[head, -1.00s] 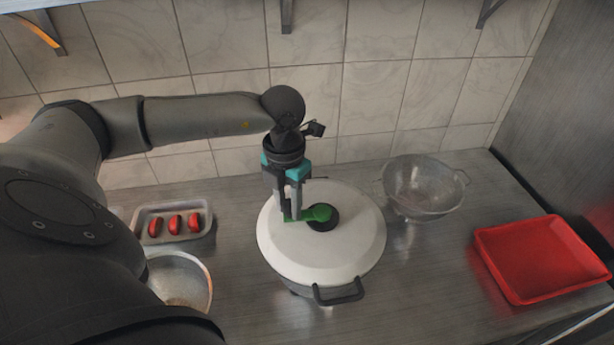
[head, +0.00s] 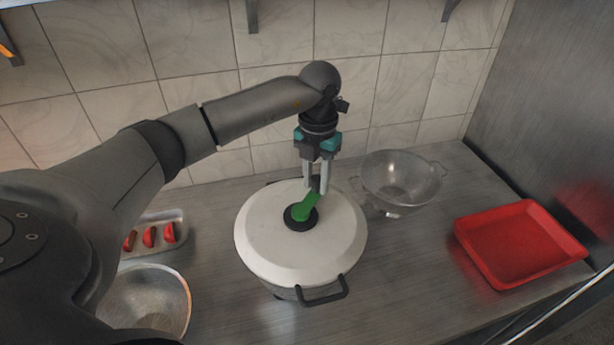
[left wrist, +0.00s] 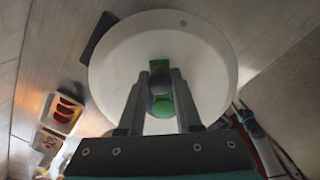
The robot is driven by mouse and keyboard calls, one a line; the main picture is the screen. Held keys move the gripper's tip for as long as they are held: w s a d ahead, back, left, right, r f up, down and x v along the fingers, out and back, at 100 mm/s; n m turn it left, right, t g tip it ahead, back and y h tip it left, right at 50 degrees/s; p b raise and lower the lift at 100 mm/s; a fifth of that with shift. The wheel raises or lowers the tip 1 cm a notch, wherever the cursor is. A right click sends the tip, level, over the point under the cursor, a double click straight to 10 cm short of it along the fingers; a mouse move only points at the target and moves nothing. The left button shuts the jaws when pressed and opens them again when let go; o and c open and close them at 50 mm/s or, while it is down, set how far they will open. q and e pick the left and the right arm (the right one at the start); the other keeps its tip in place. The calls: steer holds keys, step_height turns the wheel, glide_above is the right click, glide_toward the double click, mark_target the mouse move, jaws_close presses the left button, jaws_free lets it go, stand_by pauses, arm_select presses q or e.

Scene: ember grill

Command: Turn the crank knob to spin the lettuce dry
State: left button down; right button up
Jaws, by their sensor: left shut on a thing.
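The salad spinner stands on the steel counter with its white lid (head: 275,245) on; the lid also fills the middle of the left wrist view (left wrist: 118,65). A green crank (head: 303,211) is mounted on a black hub at the lid's centre and points up and to the right, toward the back. My left gripper (head: 317,190) reaches down from above and is shut on the knob at the crank's outer end. In the left wrist view the fingers stand on both sides of the dark round knob (left wrist: 160,83). The lettuce is hidden under the lid. My right gripper is not in view.
A metal colander (head: 400,180) stands right of the spinner, close to it. A red tray (head: 520,245) lies farther right. At left are a small tray (head: 177,219) with red pieces and a metal bowl (head: 150,295). A tiled wall closes the back.

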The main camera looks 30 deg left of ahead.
arm_select(q)
steer(key=shift+w, duration=0.1)
steer(key=c, duration=0.5)
jaws_free()
step_height(320, 180, up, 15)
steer(key=shift+r+b, duration=0.1)
steer(key=shift+b, duration=0.2)
